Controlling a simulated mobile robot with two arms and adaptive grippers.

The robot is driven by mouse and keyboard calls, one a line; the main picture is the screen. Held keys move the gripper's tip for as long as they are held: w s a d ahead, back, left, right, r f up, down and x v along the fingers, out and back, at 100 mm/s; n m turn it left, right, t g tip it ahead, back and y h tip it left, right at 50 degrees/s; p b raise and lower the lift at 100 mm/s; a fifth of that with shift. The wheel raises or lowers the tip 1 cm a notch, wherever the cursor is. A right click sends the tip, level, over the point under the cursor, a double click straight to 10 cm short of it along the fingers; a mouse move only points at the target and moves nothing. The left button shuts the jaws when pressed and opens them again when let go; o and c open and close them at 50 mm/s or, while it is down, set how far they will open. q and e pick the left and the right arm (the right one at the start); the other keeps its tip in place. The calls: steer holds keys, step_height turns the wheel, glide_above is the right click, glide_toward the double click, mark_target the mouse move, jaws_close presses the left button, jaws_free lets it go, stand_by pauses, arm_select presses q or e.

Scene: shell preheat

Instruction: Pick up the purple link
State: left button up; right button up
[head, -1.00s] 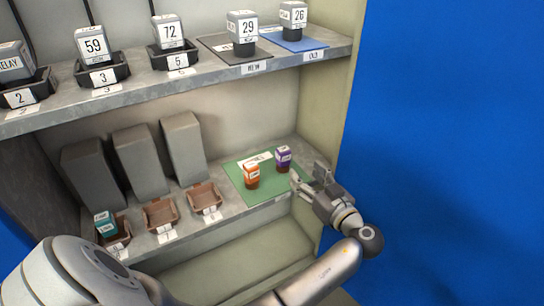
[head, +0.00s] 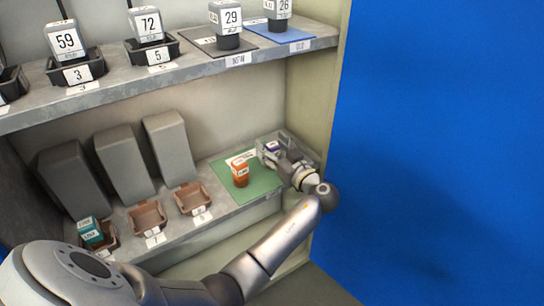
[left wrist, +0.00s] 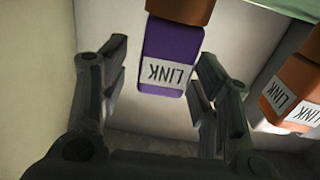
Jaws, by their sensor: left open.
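My left gripper (head: 279,154) reaches in from the front right and is at the link. In the left wrist view the purple link (left wrist: 168,58) appears upside down, with its white LINK label facing the camera. It lies between the two spread fingers of my left gripper (left wrist: 160,65), with a gap on each side. My right gripper is not in view.
An orange link (head: 240,172) stands close by on the mat, left of the purple one; it also shows in the left wrist view (left wrist: 290,90). Brown trays (head: 148,217) line the shelf to the left, one with a teal link (head: 90,230). The upper shelf (head: 190,65) hangs above.

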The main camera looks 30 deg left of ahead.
arm_select(q)
steer(key=shift+a, duration=0.2)
steer(key=c, duration=1.2)
steer(key=shift+w+r, duration=0.1)
steer(key=shift+r, duration=0.1)
steer(key=shift+c, duration=0.2)
steer(key=shift+r, duration=0.2)
steer(key=r, duration=0.2)
steer(key=r+p, duration=0.1)
steer(key=shift+s+d+r, duration=0.1)
steer(key=shift+s+d, duration=0.05)
steer(key=shift+s, duration=0.1)
steer(key=s+d+r+p, duration=0.3)
steer(key=s+d+r, duration=0.2)
steer(key=s+r, duration=0.4)
steer(key=shift+s, duration=1.75)
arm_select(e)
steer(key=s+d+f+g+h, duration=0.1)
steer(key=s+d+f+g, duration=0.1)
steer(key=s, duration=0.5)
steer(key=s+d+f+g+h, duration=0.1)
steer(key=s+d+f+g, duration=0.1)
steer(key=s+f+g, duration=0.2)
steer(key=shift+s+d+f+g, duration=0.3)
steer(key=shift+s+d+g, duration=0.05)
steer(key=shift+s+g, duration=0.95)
